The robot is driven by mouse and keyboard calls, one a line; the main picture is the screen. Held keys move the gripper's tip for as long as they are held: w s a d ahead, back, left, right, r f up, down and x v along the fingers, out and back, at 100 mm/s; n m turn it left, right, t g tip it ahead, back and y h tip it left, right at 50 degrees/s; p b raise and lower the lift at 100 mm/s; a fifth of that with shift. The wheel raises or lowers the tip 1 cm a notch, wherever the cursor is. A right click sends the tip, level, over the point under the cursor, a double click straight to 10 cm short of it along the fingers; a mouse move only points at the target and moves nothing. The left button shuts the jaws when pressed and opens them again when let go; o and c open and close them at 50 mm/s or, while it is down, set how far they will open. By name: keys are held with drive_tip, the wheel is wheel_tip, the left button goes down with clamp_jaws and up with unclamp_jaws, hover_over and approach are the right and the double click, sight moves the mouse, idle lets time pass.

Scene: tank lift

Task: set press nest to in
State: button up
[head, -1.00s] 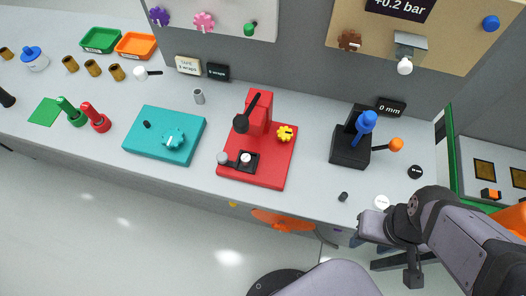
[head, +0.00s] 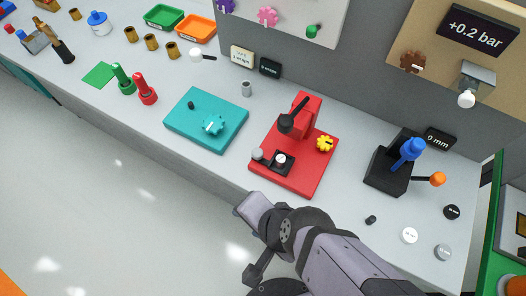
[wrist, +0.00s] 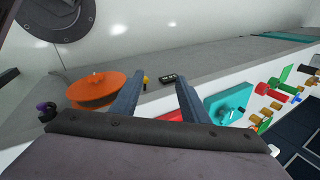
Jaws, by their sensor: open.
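The red press (head: 268,182) stands on the bench in the middle of the head view. Its nest (head: 281,162) is a dark slide near the front left of the base, carrying a small pale round piece. A grey knob (head: 257,154) sits at the nest's left end, by the base's front left edge. A black lever (head: 298,109) rises from the press, and a yellow knob (head: 325,143) is on its right. My gripper (wrist: 158,92) is open and empty in the wrist view. In the head view my arm's end hangs in front of the bench, apart from the press.
A teal plate (head: 232,121) with a knob lies left of the press; a black stand (head: 388,166) with a blue lever is on the right. An orange wheel (wrist: 95,90) shows in the wrist view. Bench space between press and black stand is clear.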

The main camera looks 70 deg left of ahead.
drive_tip(key=w+a+r+m+y, duration=0.1)
drive_tip(key=a+r+m+y, duration=0.2)
drive_tip(key=a+m, duration=0.45)
drive_tip(key=m+t+y, duration=0.2)
drive_tip(key=m+t, duration=0.1)
drive_tip(key=m, duration=1.4)
approach(257, 152)
drive_tip(key=shift+a+f, duration=0.2)
drive_tip(key=shift+a, duration=0.1)
drive_tip(key=shift+f, duration=0.1)
drive_tip(key=b+x, duration=0.3)
drive_tip(key=x, duration=0.2)
drive_tip(key=shift+a+f, duration=0.2)
drive_tip(key=shift+f, duration=0.15)
drive_tip(key=shift+a+f+b, duration=0.45)
drive_tip(key=shift+a+b, duration=0.05)
drive_tip(key=shift+a, duration=0.1)
